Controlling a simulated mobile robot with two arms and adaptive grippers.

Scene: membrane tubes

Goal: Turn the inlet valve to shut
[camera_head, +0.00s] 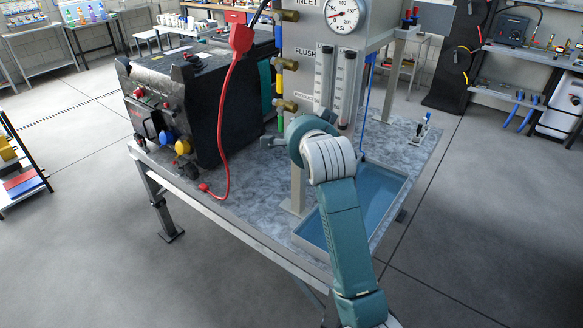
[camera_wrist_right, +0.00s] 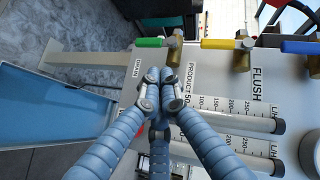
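The inlet valve (camera_head: 288,15) is a brass valve at the panel's upper left edge, beside the INLET label, in the head view. Its blue handle (camera_head: 278,34) hangs straight down. In the right wrist view the blue handle (camera_wrist_right: 299,47) is at the right edge, partly cut off. Below the inlet valve are the flush valve with a yellow handle (camera_head: 279,83) and the product valve with a green handle (camera_head: 279,122). My right gripper (camera_wrist_right: 160,78) has its fingers drawn together, apparently empty, near the green-handled valve, well below the blue handle. My left gripper is out of view.
The panel carries a round gauge (camera_head: 342,15) and two flow tubes (camera_head: 345,88). A black machine (camera_head: 185,105) stands left of the valves. A blue tray (camera_head: 380,195) lies right of my arm.

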